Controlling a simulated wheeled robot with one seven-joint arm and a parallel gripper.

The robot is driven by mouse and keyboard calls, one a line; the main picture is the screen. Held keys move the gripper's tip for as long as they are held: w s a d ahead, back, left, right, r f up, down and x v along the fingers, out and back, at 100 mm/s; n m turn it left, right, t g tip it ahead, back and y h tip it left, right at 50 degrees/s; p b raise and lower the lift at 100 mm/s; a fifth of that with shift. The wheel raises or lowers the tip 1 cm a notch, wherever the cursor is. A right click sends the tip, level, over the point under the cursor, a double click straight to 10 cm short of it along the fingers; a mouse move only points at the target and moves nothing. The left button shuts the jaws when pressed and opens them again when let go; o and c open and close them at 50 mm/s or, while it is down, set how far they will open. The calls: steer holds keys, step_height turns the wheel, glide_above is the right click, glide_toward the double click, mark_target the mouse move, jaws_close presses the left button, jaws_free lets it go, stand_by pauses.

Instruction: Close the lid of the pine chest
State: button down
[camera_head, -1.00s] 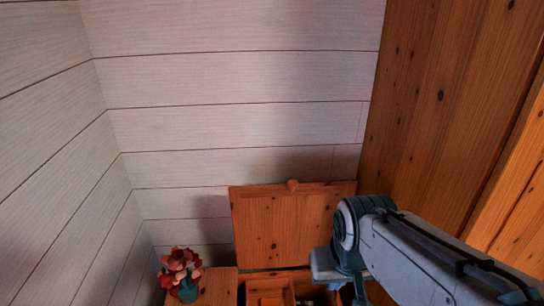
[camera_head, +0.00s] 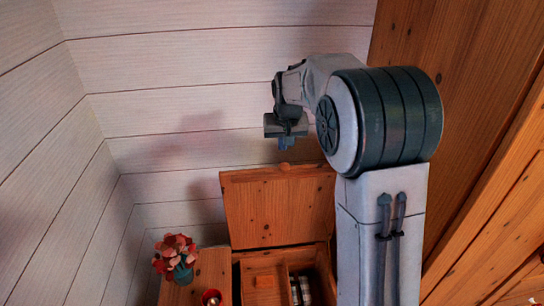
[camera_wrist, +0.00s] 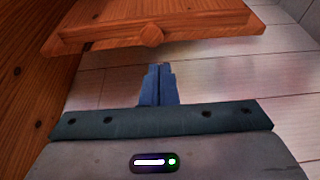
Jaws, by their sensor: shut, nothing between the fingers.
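The pine chest (camera_head: 240,258) stands against the white plank wall with its lid (camera_head: 278,208) raised upright. A round wooden knob (camera_head: 285,168) sits at the middle of the lid's top edge. In the wrist view the lid (camera_wrist: 110,30) crosses the top, with its knob (camera_wrist: 151,35) on the near edge. My gripper (camera_head: 286,143) is above the lid's top edge in the head view. Its blue fingers (camera_wrist: 158,85) are together, empty, and appear apart from the lid. My arm hides the chest's right side.
On the left, a wooden stand (camera_head: 211,270) carries a vase of red flowers (camera_head: 175,257) and a small red object (camera_head: 211,297). A wooden wall (camera_head: 470,120) rises at right.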

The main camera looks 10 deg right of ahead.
steer(key=w+a+f, duration=0.2)
steer(key=w+f, duration=0.1)
steer(key=w, duration=0.4)
step_height(320, 180, down, 9)
steer(key=p, duration=0.3)
steer(key=shift+d+f, duration=0.15)
steer(key=shift+s+f, duration=0.1)
